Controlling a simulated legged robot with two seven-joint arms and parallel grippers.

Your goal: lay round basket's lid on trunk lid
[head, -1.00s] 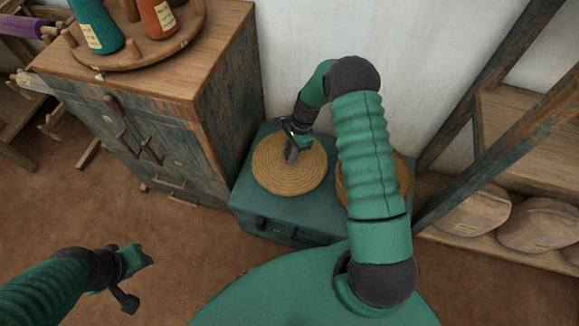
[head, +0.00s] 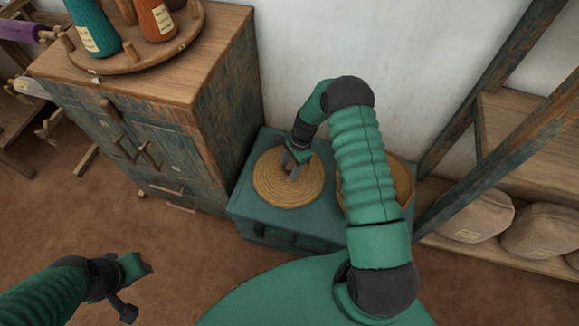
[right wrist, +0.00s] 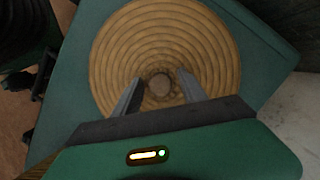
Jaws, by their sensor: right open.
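The round basket's lid (head: 270,190), a coiled straw disc, lies flat on the green trunk's lid (head: 245,207). It fills much of the right wrist view (right wrist: 215,60). My right gripper (head: 289,172) is open over the middle of the lid. In the right wrist view its two fingers (right wrist: 160,85) stand apart, one on each side of the small central knob (right wrist: 160,86). I cannot tell whether they touch it. The round basket (head: 403,180) stands on the right of the trunk, mostly hidden behind my right arm. My left gripper (head: 138,286) is open and empty over the floor.
A worn wooden cabinet (head: 225,110) stands close on the left of the trunk, with a round tray (head: 135,62) of thread cones on top. A slanting wooden frame (head: 480,165) and a shelf with sacks (head: 478,215) are at the right. A pale wall is behind.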

